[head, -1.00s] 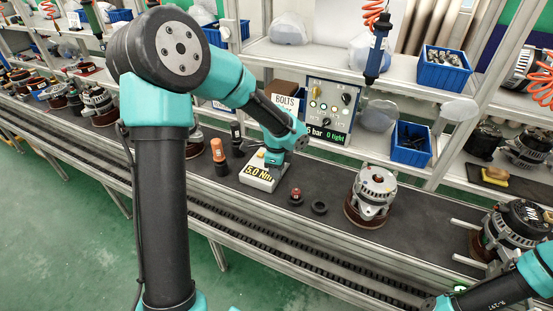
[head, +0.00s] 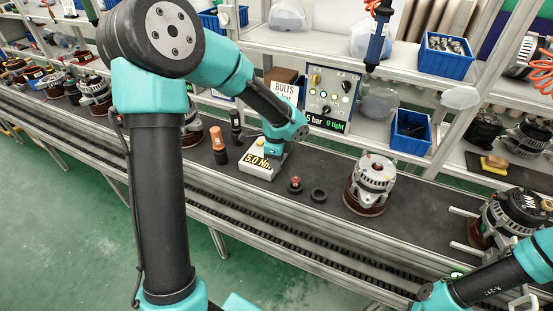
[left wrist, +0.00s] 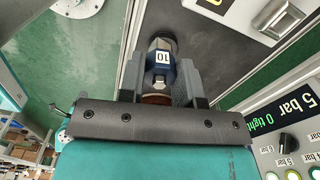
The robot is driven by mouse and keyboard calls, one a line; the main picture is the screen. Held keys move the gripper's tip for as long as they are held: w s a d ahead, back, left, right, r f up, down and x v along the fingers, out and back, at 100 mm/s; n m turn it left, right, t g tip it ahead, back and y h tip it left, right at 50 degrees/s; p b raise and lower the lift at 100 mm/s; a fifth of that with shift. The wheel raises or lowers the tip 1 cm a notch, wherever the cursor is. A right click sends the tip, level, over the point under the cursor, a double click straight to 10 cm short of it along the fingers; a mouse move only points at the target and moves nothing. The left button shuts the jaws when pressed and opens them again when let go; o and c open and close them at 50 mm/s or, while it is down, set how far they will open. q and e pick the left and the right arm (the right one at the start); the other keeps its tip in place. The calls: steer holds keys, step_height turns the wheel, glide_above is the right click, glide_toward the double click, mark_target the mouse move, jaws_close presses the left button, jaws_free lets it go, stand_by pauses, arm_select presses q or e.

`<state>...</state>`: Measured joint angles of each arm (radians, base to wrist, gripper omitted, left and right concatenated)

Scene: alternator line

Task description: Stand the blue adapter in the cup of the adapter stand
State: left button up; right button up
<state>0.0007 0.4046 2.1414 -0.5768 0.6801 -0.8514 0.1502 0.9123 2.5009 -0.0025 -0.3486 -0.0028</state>
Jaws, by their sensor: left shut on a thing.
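The blue adapter (left wrist: 160,68), labelled 10, is between the two grey fingers of my left gripper (left wrist: 160,85) in the left wrist view. The gripper is shut on it. Its dark round end points away from the gripper, over the black mat. In the head view my left gripper (head: 273,152) is low beside the white 5.0 Nm box (head: 259,167), and the adapter cannot be made out there. Two low black round pieces stand on the mat: one has a red top (head: 295,184), the other is an open ring (head: 318,196). I cannot tell which is the stand's cup.
An orange and black tool (head: 218,145) and a dark upright one (head: 236,126) stand left of the box. An alternator (head: 371,184) stands to the right. The control panel (head: 331,100) is behind. The mat between ring and alternator is clear.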

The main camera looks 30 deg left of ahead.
arm_select(q)
steer(key=shift+r, duration=2.5)
steer(key=s+d+f+m, duration=0.4)
steer(key=s+d+m, duration=0.1)
steer(key=d, duration=0.4)
steer(key=s+d+f+m, duration=0.5)
steer(key=s+d, duration=0.1)
steer(key=d, duration=0.4)
steer(key=shift+d+f+m, duration=0.15)
steer(key=shift+d+m, duration=0.05)
steer(key=shift+m, duration=0.2)
steer(key=shift+w, duration=0.1)
steer(key=w+a, duration=0.1)
steer(key=w, duration=0.3)
steer(key=w+a+f, duration=0.1)
steer(key=w+a, duration=0.1)
steer(key=w, duration=0.3)
steer(key=w+a, duration=0.1)
steer(key=w, duration=0.4)
steer(key=shift+w+a+f, duration=0.15)
steer(key=shift+a+f, duration=0.05)
steer(key=shift+a, duration=0.05)
